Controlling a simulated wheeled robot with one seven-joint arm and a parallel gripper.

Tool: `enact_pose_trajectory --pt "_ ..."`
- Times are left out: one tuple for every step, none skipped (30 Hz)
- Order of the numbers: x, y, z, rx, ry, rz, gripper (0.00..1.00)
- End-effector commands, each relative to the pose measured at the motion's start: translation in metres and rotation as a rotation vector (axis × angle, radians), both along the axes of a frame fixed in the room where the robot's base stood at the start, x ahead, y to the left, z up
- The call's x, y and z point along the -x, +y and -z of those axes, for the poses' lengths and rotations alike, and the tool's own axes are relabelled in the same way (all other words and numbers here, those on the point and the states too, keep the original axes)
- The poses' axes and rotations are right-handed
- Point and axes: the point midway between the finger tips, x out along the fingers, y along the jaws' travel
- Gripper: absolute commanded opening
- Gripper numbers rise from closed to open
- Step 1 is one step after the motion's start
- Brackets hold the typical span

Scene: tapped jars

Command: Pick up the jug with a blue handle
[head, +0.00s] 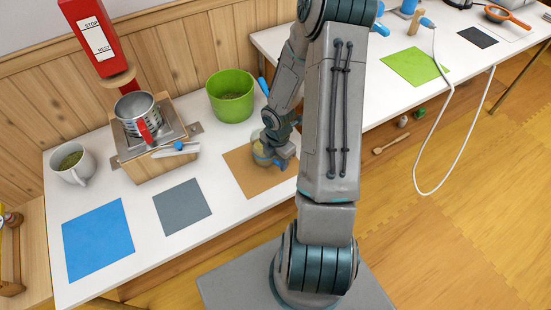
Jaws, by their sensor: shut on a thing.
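The jug with a blue handle (260,157) looks like a small, yellowish see-through vessel over the brown mat (240,177). My gripper (277,156) reaches down to it from above and is shut on it. A bit of blue shows at the jaws, where the handle is. The gripper and wrist hide much of the jug, and I cannot tell whether its base touches the mat.
A steel jug with a red handle (138,113) stands on a wooden stand under a red dispenser (93,38). A green pot (231,98) is behind my gripper. A white mug (73,163) stands at left. Blue (98,238) and grey (182,206) mats are bare.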

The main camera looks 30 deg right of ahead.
Motion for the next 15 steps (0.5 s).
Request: enact_pose_trajectory --pt "-0.001 -0.001 -0.011 0.002 -0.004 0.001 0.00" --pt "-0.001 -0.001 -0.017 0.002 -0.006 0.000 0.00" --pt "-0.001 -0.001 -0.026 0.002 -0.006 0.000 0.00" --pt "-0.001 -0.001 -0.034 0.003 -0.006 0.002 0.00" --pt "-0.001 -0.003 -0.039 0.002 -0.007 0.003 0.00" --pt "-0.001 -0.012 -0.040 0.001 -0.003 0.006 0.00" --pt "-0.001 -0.018 -0.043 0.001 -0.003 0.007 0.00" --pt "-0.001 -0.024 -0.047 0.001 -0.004 0.007 0.00" --pt "-0.002 -0.032 -0.052 0.002 -0.006 0.006 0.00" --pt "-0.001 -0.038 -0.055 0.002 -0.005 0.007 0.00" --pt "-0.002 -0.044 -0.059 0.002 -0.005 0.007 0.00" --pt "-0.002 -0.051 -0.063 0.001 -0.005 0.005 0.00" --pt "-0.002 -0.058 -0.067 0.002 -0.005 0.007 0.00" --pt "-0.002 -0.063 -0.070 0.002 -0.006 0.006 0.00" --pt "-0.002 -0.070 -0.074 0.001 -0.004 0.004 0.00"
